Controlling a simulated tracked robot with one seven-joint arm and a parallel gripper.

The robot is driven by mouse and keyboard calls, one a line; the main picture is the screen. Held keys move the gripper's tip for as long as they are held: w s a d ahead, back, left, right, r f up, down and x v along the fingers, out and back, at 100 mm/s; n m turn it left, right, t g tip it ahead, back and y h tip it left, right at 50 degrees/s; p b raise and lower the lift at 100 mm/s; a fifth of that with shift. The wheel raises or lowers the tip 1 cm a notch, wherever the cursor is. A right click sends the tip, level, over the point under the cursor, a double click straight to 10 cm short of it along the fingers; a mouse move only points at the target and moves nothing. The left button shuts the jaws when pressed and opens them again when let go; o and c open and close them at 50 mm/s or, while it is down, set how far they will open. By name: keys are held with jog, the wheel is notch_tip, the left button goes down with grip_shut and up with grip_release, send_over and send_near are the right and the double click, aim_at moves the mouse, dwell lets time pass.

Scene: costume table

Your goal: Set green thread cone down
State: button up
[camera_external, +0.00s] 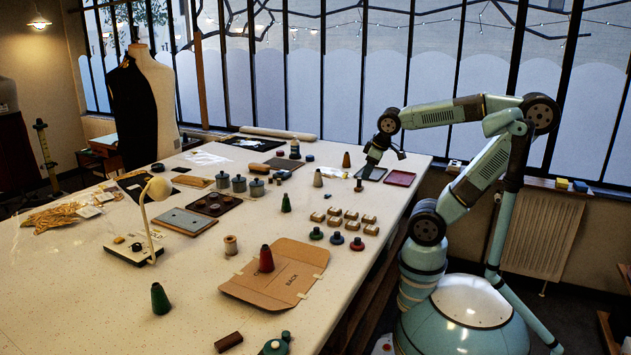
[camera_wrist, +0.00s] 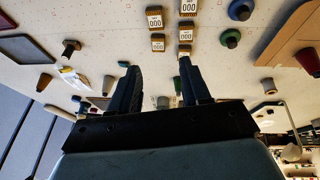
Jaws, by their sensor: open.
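Two green thread cones stand upright on the table in the external view: one near the middle (camera_external: 286,203), one at the front left (camera_external: 160,298). My gripper (camera_external: 374,157) is over the far right of the table by the dark tray (camera_external: 371,174), well apart from both. In the wrist view my gripper (camera_wrist: 160,72) is open, with no object held between its fingers. A small green shape (camera_wrist: 177,84) shows beyond the gap, probably a green cone. The fingers hide part of the table.
Several numbered boxes (camera_external: 334,222) stand in rows. A red cone (camera_external: 266,259) stands on cardboard (camera_external: 293,291).

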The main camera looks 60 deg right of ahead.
jog(key=shift+s+a+r+m+t+y, duration=0.25)
jog(key=shift+a+r+m+t, duration=0.1)
jog(key=shift+r, duration=0.25)
jog(key=shift+s+a+r+m+t+y, duration=0.15)
jog(key=shift+a+r+m+t+y, duration=0.15)
jog(key=shift+r, duration=0.25)
